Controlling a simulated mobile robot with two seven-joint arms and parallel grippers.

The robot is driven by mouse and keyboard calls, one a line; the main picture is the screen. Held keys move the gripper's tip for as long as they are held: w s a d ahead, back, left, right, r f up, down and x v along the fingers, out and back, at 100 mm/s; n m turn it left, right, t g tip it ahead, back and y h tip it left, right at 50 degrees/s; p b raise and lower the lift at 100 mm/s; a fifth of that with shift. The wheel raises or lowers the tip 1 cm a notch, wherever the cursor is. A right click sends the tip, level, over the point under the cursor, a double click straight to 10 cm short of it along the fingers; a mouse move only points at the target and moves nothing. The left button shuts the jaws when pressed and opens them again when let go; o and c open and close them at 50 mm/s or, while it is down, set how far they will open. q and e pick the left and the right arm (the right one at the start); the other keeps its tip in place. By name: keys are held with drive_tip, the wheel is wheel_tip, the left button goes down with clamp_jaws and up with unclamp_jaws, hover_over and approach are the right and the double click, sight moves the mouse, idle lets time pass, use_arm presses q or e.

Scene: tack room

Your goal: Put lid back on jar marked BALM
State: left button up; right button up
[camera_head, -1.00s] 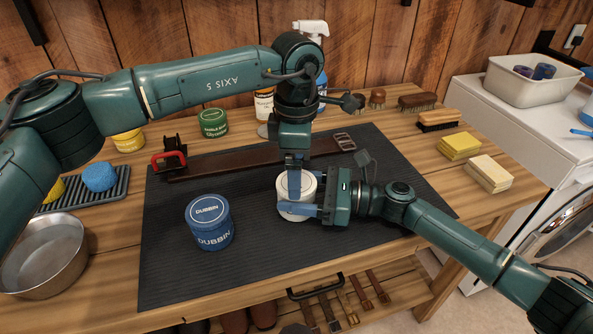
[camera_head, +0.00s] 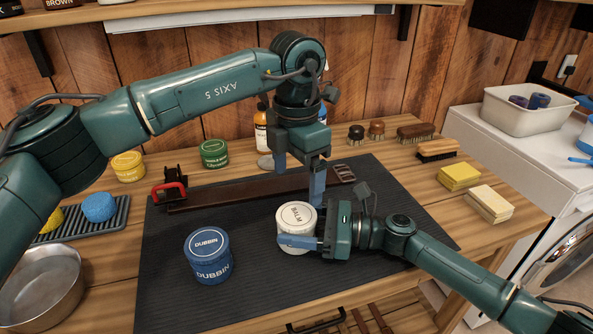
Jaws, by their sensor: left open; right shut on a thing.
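The white BALM jar (camera_head: 290,246) stands upright on the dark mat. Its white lid (camera_head: 296,214), lettered BALM, sits on top and looks level. My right gripper (camera_head: 302,234) comes from the right and is shut on the jar's body; one blue finger crosses its front, and the far finger is mostly hidden. My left gripper (camera_head: 298,186) is open and empty just above and behind the lid, fingers pointing down, with a finger on either side. Whether a fingertip touches the lid I cannot tell.
A blue DUBBIN jar (camera_head: 208,257) stands on the mat (camera_head: 165,290) to the left. A brown strap (camera_head: 225,190) lies behind, with a red-handled tool (camera_head: 170,190) at its left end. A metal bowl (camera_head: 40,285) is at front left. Sponges (camera_head: 459,177) and brushes lie at right.

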sight(296, 214)
use_arm(q)
drive_tip(key=shift+r+n, duration=0.2)
drive_tip(key=shift+n, duration=0.4)
drive_tip(key=shift+f, duration=0.1)
drive_tip(key=shift+f, duration=3.95)
drive_tip(key=c, duration=1)
drive_tip(key=o, duration=1.1)
drive_tip(key=shift+o, duration=0.2)
drive_tip(key=shift+r, duration=0.15)
wheel_tip(296, 214, up, 12)
